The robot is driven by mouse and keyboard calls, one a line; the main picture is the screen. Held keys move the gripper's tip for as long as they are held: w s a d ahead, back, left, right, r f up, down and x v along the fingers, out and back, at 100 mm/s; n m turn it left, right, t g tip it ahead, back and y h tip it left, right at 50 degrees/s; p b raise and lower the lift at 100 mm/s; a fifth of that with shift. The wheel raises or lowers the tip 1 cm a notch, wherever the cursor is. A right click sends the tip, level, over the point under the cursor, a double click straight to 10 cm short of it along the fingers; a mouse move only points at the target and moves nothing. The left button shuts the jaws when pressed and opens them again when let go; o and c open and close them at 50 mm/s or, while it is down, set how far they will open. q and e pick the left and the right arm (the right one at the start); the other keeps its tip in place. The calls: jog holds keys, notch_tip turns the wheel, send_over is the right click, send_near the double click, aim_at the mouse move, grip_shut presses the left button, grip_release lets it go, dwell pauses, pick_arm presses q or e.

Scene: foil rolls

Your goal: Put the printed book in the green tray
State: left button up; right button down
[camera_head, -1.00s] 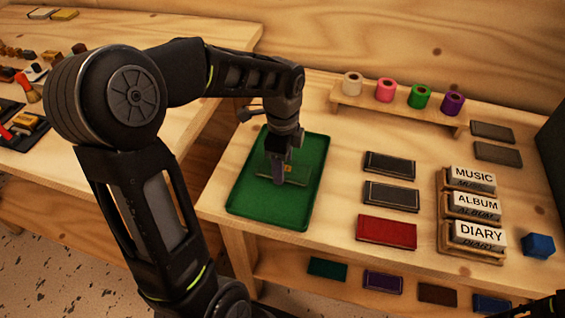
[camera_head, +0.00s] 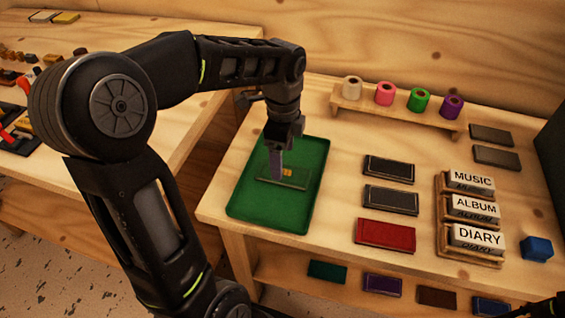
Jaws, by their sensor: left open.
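The green tray (camera_head: 262,213) lies on the bench, left of centre. A flat dark green book with a small orange print (camera_head: 296,180) lies inside it, on the tray floor. My left gripper (camera_head: 276,172) is open, pointing down over the book; its fingers hide part of the book's left half. I cannot tell whether a finger touches the book. My right gripper is not shown clearly; only a dark part of my right arm shows at the bottom right corner.
Dark books (camera_head: 390,199) and a red book (camera_head: 386,236) lie right of the tray. Beyond them stand a wooden rack with MUSIC, ALBUM and DIARY blocks (camera_head: 478,238) and a blue block (camera_head: 537,248). Foil rolls (camera_head: 419,99) stand on a shelf behind. Several books lie on a lower shelf.

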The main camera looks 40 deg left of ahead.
pick_arm(q)
notch_tip(320, 180, up, 8)
jog(key=shift+f+p, duration=0.2)
jog(key=shift+p, duration=0.15)
